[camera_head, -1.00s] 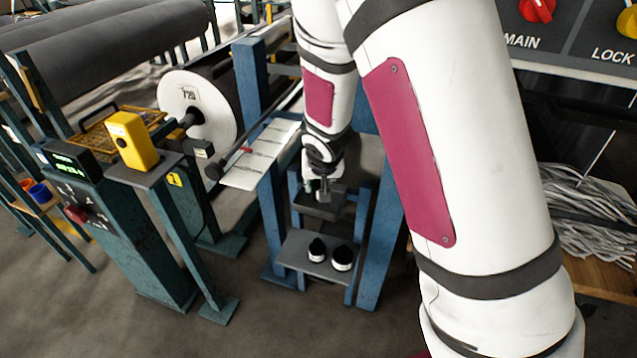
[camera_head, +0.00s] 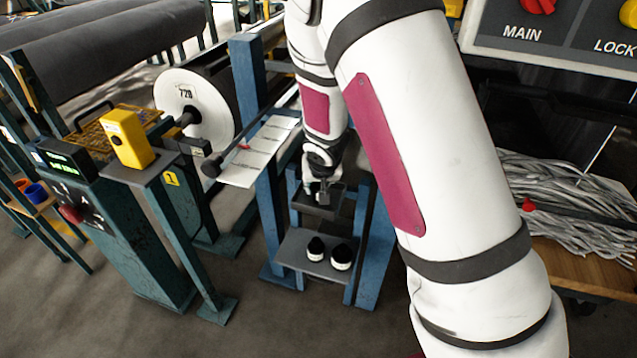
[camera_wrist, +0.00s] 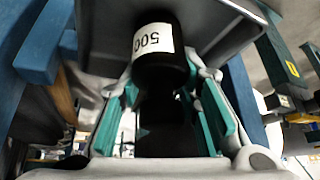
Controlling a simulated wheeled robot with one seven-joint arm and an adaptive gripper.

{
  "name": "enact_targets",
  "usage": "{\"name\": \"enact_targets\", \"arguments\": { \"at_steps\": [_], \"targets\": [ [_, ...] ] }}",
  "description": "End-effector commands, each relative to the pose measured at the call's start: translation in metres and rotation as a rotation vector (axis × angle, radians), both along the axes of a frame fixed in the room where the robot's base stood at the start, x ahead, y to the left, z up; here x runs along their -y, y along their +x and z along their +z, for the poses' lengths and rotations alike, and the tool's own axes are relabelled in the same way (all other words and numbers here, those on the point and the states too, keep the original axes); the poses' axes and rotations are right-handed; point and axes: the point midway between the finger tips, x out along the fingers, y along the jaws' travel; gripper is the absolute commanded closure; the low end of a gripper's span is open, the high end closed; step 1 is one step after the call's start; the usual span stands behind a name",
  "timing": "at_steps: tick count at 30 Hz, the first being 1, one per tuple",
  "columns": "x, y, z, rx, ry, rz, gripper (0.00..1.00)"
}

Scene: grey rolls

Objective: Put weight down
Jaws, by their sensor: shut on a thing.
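My gripper (camera_wrist: 170,105) is shut on a black cylindrical weight (camera_wrist: 152,62) with a white label reading 500. The teal finger pads lie on either side of its lower part. In the head view my gripper (camera_head: 321,183) is at a small dark tray (camera_head: 305,207) on the blue stand. The wrist view shows a grey tray surface (camera_wrist: 215,35) behind the weight. I cannot tell whether the weight touches it. Two more black weights with white bands, a left one (camera_head: 316,250) and a right one (camera_head: 342,257), stand on the lower shelf (camera_head: 296,262).
Blue posts (camera_head: 376,250) flank the trays closely. A white roll end (camera_head: 190,105) and a pale sheet (camera_head: 262,150) are to the left. A yellow device (camera_head: 128,140) stands on a green pedestal. Grey strips (camera_head: 570,200) lie on a wooden table at right.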

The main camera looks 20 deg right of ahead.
Motion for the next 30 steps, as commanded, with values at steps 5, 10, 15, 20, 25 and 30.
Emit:
{"name": "enact_targets", "arguments": {
  "at_steps": [5,10,15,20,25,30],
  "targets": [
    [0.000,0.000,-0.001,-0.001,0.000,0.000,0.61],
    [0.000,0.000,-0.001,0.000,0.000,0.000,0.61],
    [0.000,0.000,0.003,0.000,0.000,0.000,0.61],
    [-0.003,-0.012,0.027,0.003,0.002,0.000,0.61],
    [-0.006,-0.030,0.059,0.004,0.002,0.001,0.61],
    [-0.009,-0.046,0.085,0.001,0.002,0.000,0.61]
  ]
}}
